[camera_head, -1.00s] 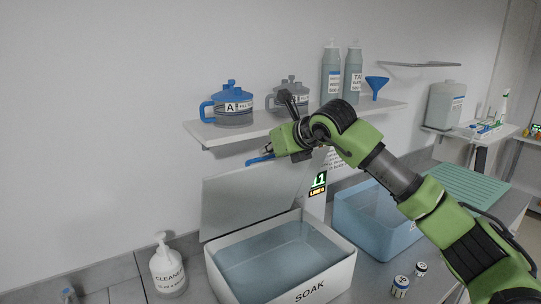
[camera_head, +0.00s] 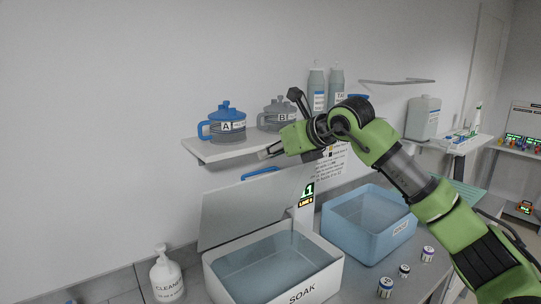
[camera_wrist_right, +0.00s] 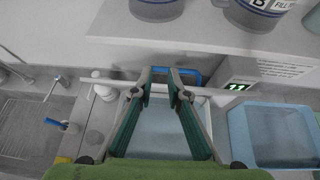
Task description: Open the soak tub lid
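The soak tub (camera_head: 222,289) is a white box marked SOAK with bluish liquid inside. Its grey lid (camera_head: 240,212) stands up, tilted back along the rear of the tub, so the tub is open. A blue handle (camera_head: 262,173) shows behind the lid's top edge; it also shows in the right wrist view (camera_wrist_right: 191,76). My right gripper (camera_head: 262,154) is just above the lid's top edge, apart from it. My left gripper is not in view.
A wall shelf (camera_head: 215,150) with jug A (camera_head: 227,125), jug B (camera_head: 277,115) and bottles is close above my right gripper. A blue tub (camera_head: 365,235) stands right of the soak tub. A cleaner bottle (camera_head: 166,277) stands left. Small jars (camera_head: 385,287) stand in front.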

